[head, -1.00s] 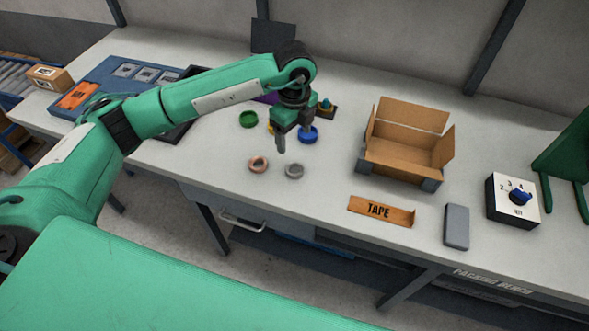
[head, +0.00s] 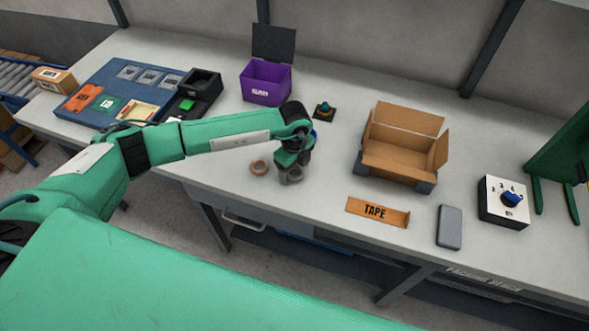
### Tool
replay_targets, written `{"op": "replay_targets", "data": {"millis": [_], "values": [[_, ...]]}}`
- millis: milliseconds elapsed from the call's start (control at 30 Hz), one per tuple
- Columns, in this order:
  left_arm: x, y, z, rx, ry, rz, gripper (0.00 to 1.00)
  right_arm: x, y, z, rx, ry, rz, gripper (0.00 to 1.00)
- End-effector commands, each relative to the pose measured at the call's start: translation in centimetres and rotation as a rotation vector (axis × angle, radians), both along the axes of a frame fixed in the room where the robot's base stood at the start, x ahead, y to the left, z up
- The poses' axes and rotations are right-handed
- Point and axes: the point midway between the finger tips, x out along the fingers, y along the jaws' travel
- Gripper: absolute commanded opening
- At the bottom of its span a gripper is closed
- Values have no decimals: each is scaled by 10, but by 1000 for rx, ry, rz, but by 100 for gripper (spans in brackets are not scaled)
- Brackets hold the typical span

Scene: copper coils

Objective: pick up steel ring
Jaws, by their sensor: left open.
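The grey steel ring (head: 295,179) lies on the bench near its front edge, in the head view. It is mostly hidden by my left gripper (head: 287,174), which points down right over it. The gripper is open; its fingers are down at the ring, but I cannot tell whether they touch it or lie around it. My right gripper is not in view.
A blue ring (head: 315,136) shows partly behind my gripper. A purple bin (head: 266,83) stands behind.

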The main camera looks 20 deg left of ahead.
Motion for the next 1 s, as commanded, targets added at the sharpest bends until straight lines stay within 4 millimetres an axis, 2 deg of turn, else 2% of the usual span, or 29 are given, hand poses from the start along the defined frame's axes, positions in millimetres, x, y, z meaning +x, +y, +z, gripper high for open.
{"op": "replay_targets", "data": {"millis": [200,467,767,867,1000], "values": [[0,0,-1,0,0,0,71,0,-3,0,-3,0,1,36],[0,0,-1,-1,0,0,20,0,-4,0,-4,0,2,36],[0,0,2,-2,-1,0,20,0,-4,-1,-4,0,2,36],[1,-1,7,-3,-2,1,20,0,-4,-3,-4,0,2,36],[1,-1,24,-4,-4,1,20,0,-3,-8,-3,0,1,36]]}}
